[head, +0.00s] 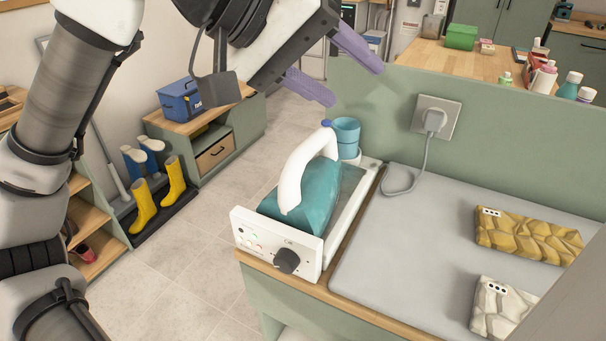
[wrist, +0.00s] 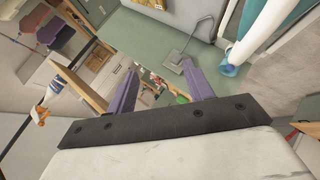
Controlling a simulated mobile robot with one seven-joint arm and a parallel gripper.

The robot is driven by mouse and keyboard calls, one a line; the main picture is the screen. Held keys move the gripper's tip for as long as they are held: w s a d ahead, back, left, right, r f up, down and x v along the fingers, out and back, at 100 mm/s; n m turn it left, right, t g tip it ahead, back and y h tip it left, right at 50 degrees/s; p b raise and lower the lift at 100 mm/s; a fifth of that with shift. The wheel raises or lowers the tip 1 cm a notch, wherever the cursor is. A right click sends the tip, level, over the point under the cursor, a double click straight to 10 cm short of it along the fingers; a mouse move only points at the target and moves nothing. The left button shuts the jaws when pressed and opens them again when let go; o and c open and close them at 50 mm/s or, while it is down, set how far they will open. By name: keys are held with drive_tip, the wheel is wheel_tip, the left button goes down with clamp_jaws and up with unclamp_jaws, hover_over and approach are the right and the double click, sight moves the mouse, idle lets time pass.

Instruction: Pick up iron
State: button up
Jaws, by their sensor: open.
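The iron (head: 304,190) has a teal body and a curved white handle. It sits upright on a white base (head: 275,243) with a black knob, at the left end of the counter in the head view. My gripper (head: 356,86) has two purple fingers, open and empty. In the head view it appears above and a little right of the handle, apart from it. In the wrist view both fingers show with a gap between them (wrist: 159,66). A white curved piece that looks like the iron's handle (wrist: 270,38) is at upper right there, outside the fingers.
A blue cup (head: 346,134) stands just behind the iron. A green partition (head: 390,105) with a plugged-in cord (head: 434,122) rises behind the grey ironing surface (head: 400,260). Folded yellow (head: 530,236) and white (head: 500,308) cloths lie at right. Open floor is at left.

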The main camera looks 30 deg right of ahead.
sight(314, 136)
drive_tip(key=w+f+m+t+y, duration=0.1)
drive_tip(key=w+y, duration=0.1)
drive_tip(key=w+f+m+t+y, duration=0.1)
drive_tip(key=w+t+y, duration=0.1)
drive_tip(key=w+f+m+t+y, duration=0.1)
drive_tip(key=w+f+y, duration=0.1)
drive_tip(key=w, duration=0.1)
drive_tip(key=shift+w+d+p, duration=0.1)
drive_tip(key=shift+d+p, duration=0.25)
drive_tip(key=shift+d, duration=0.05)
drive_tip(key=shift+w+f+t, duration=0.25)
drive_tip(key=shift+f+t, duration=0.05)
drive_tip(key=shift+y, duration=0.3)
drive_tip(key=x, duration=0.7)
drive_tip(key=shift+w+f, duration=0.1)
drive_tip(key=shift+w, duration=0.05)
drive_tip(key=shift+p+x, duration=0.85)
drive_tip(key=shift+x, duration=2.3)
clamp_jaws()
